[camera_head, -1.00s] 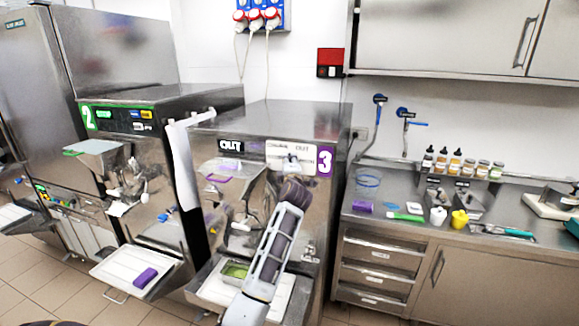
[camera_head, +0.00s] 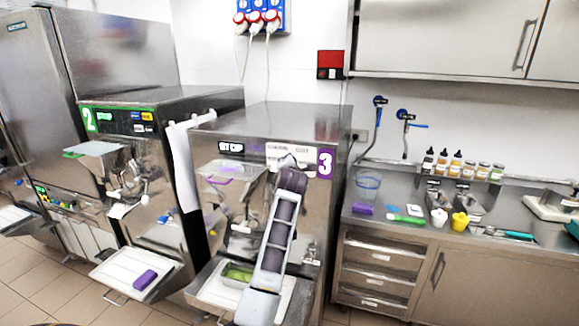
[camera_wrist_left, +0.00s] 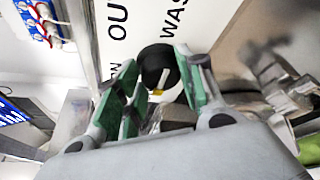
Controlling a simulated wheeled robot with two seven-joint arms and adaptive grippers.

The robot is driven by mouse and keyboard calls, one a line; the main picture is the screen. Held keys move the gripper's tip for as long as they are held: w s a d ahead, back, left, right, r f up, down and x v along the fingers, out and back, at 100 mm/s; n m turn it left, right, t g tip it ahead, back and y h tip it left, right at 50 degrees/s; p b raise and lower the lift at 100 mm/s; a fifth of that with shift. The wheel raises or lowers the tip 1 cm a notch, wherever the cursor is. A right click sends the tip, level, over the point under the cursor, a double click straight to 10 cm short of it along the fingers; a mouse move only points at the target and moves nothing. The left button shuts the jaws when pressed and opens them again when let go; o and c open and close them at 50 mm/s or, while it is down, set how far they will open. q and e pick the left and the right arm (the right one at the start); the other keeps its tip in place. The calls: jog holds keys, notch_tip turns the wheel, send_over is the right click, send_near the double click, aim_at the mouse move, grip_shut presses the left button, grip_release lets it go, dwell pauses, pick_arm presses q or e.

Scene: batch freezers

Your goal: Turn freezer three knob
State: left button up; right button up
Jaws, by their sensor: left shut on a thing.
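Freezer three (camera_head: 270,125) is a steel machine with a purple "3" label and a white label panel on its front. Its black knob (camera_wrist_left: 157,62) has a yellow mark at its lower edge in the left wrist view, with the words "OU" and "WAS" partly visible around it. My left gripper (camera_wrist_left: 158,75) has its green-padded fingers on either side of the knob and is shut on it. In the head view my left arm reaches up to the white panel and hides the knob. My right gripper is not in view.
Freezer two (camera_head: 150,120) stands left of freezer three. A steel counter (camera_head: 400,225) on the right holds jars, a purple block (camera_head: 363,209) and tools. A tray with green contents (camera_head: 238,272) is below my arm. A red box (camera_head: 330,62) hangs on the wall.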

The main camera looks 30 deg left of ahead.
pick_arm(q)
jog(key=shift+f, duration=0.2)
jog(key=o, duration=1)
jog(key=shift+o, duration=0.2)
jog(key=shift+r, duration=0.1)
jog(key=shift+s+d+r, duration=0.1)
jog(key=shift+s, duration=0.05)
jog(key=v, duration=1.1)
jog(key=shift+s+d, duration=0.15)
jog(key=shift+s, duration=0.15)
jog(key=shift+r+n, duration=0.1)
jog(key=shift+n, duration=0.2)
